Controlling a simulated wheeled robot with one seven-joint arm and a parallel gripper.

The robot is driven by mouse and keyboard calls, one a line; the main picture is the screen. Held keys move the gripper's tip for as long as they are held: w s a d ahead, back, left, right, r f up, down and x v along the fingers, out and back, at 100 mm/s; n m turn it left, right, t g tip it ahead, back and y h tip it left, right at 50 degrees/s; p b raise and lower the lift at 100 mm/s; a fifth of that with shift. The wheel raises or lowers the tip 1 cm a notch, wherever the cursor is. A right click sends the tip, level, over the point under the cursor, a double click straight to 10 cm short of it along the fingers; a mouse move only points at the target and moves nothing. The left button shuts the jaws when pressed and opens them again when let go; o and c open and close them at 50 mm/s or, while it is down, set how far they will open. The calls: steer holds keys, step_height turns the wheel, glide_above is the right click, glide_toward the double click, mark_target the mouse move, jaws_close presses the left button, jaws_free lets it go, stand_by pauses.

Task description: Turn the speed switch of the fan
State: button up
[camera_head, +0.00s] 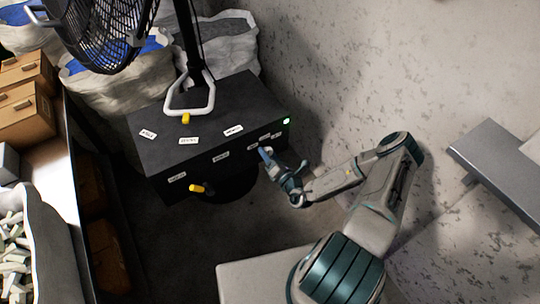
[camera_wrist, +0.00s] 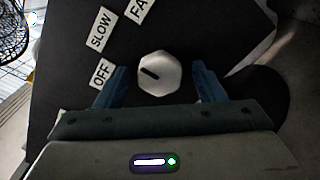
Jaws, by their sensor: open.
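The fan (camera_head: 105,35) has a dark round cage at the top left of the head view and stands on a black box (camera_head: 190,150) with several white labels. In the wrist view, the speed switch (camera_wrist: 172,76) is a pale many-sided knob. Its dark mark points up and left, between the OFF label (camera_wrist: 103,74) and the SLOW label (camera_wrist: 101,30). A partly cut-off label starting FA (camera_wrist: 138,10) is above. My gripper (camera_wrist: 160,80) is open, with one blue finger on each side of the knob and a gap to both. In the head view, my gripper (camera_head: 284,160) hides the knob.
Two yellow-ended levers, one on top (camera_head: 186,118) and one low on the front (camera_head: 197,188), stick out from the box. A green light (camera_head: 286,121) glows near its right corner. A grey shelf (camera_head: 505,165) stands at the right. White sacks (camera_head: 125,85) are behind.

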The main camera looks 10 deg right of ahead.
steer(key=v, duration=1.3)
steer(key=shift+s, duration=0.35)
steer(key=shift+d, duration=0.2)
